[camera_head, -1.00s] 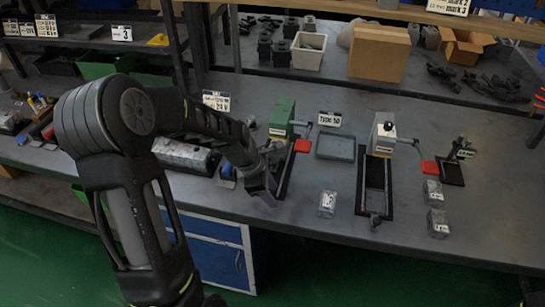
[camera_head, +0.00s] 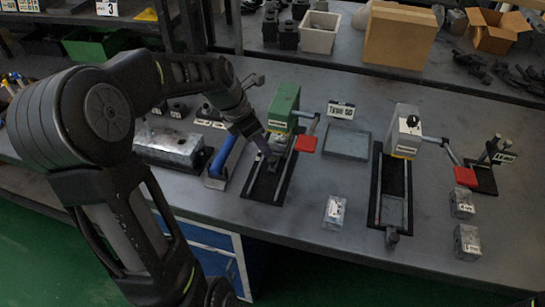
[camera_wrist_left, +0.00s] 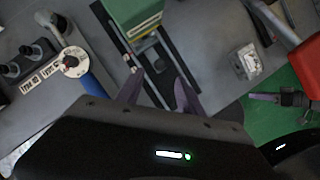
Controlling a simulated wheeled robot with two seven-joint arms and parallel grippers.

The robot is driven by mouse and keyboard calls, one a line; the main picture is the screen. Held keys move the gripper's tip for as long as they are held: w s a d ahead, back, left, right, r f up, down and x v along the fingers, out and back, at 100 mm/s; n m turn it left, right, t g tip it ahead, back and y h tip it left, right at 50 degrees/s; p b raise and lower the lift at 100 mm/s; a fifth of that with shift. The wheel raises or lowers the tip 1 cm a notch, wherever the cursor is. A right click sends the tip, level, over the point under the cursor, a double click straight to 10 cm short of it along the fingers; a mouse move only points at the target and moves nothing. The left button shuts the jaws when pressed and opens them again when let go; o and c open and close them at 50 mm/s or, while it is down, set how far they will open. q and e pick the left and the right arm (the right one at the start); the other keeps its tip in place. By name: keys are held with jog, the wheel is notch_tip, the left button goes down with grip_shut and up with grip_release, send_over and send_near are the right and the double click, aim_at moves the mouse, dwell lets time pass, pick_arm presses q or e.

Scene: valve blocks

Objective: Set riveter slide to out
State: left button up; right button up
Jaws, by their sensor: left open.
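A green bench machine (camera_head: 283,105) with a red-tipped lever (camera_head: 306,143) stands mid-bench. A dark slide rail (camera_head: 268,187) runs forward from its base. A similar white-grey machine (camera_head: 405,130) with its own rail (camera_head: 392,205) stands to the right. I cannot read which is the riveter. My left gripper (camera_head: 268,153) is open, pointing down over the green machine's rail close to its body. In the left wrist view, its two fingers (camera_wrist_left: 157,90) stand apart with the rail (camera_wrist_left: 152,60) beyond them. The slide itself is mostly hidden, and I cannot tell if the fingers touch it.
A metal block with a blue handle (camera_head: 222,157) lies left of the rail. A grey tray (camera_head: 346,141) sits between the machines. Small metal blocks (camera_head: 334,212) lie near the front. A dark part (camera_wrist_left: 285,98) at the wrist view's right may be my right gripper.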

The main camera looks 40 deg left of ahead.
aim_at(272, 159)
dwell(0.3)
pick_arm(q)
jog(key=shift+f, duration=0.15)
jog(key=x, duration=0.7)
jog(key=shift+w+f+p, duration=0.15)
jog(key=shift+f+p, duration=0.1)
jog(key=shift+p, duration=0.1)
grip_shut()
dwell(1.1)
